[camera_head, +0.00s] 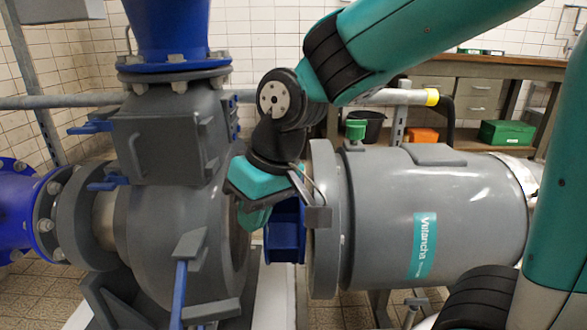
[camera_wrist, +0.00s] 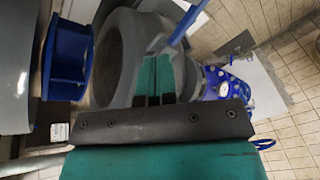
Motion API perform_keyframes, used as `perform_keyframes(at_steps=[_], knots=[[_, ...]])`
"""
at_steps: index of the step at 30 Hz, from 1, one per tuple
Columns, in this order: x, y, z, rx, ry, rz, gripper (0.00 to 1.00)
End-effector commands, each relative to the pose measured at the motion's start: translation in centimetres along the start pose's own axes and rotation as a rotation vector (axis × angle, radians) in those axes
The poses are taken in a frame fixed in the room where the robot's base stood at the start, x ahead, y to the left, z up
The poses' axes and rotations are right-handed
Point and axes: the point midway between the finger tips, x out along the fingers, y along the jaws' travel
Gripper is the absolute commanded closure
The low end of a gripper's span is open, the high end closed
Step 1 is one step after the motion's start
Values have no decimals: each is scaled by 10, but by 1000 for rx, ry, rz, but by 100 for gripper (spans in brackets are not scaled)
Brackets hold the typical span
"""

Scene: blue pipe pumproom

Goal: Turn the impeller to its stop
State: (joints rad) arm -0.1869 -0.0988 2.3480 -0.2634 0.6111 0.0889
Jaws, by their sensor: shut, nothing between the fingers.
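The impeller (camera_head: 285,232) is a blue vaned wheel on the motor's pump-side face, in the gap beside the open pump casing (camera_head: 165,220). It also shows in the wrist view (camera_wrist: 66,52), left of my fingers, with a clear gap between them in that picture. My gripper (camera_head: 250,220) has teal fingers and is at the left of the impeller, near the casing's opening. In the wrist view the fingers (camera_wrist: 156,72) are together and empty, pointing toward the casing's round opening. My gripper hides part of the impeller's upper left in the head view.
The grey motor (camera_head: 440,215) fills the right of the gap. A blue pipe (camera_head: 168,30) rises from the casing, and a blue-handled bar (camera_head: 180,290) stands in front of it. A workbench (camera_head: 480,75) and green box (camera_head: 507,133) are behind.

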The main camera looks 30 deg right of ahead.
Motion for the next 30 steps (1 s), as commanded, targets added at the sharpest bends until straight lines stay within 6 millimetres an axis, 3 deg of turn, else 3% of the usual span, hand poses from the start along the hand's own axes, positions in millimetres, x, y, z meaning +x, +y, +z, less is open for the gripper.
perform_keyframes(at_steps=[1, 3, 6, 9, 12, 15, 20, 30], knots=[[14, 33, -37, 107, 49, 70, 100], [27, 83, -83, 255, 134, 175, 100], [40, 156, -132, 439, 253, 321, 100], [48, 218, -161, 577, 354, 443, 100], [50, 261, -176, 664, 425, 529, 100], [53, 284, -181, 707, 462, 575, 100], [64, 301, -184, 721, 474, 589, 100], [119, 346, -197, 719, 472, 587, 100]])
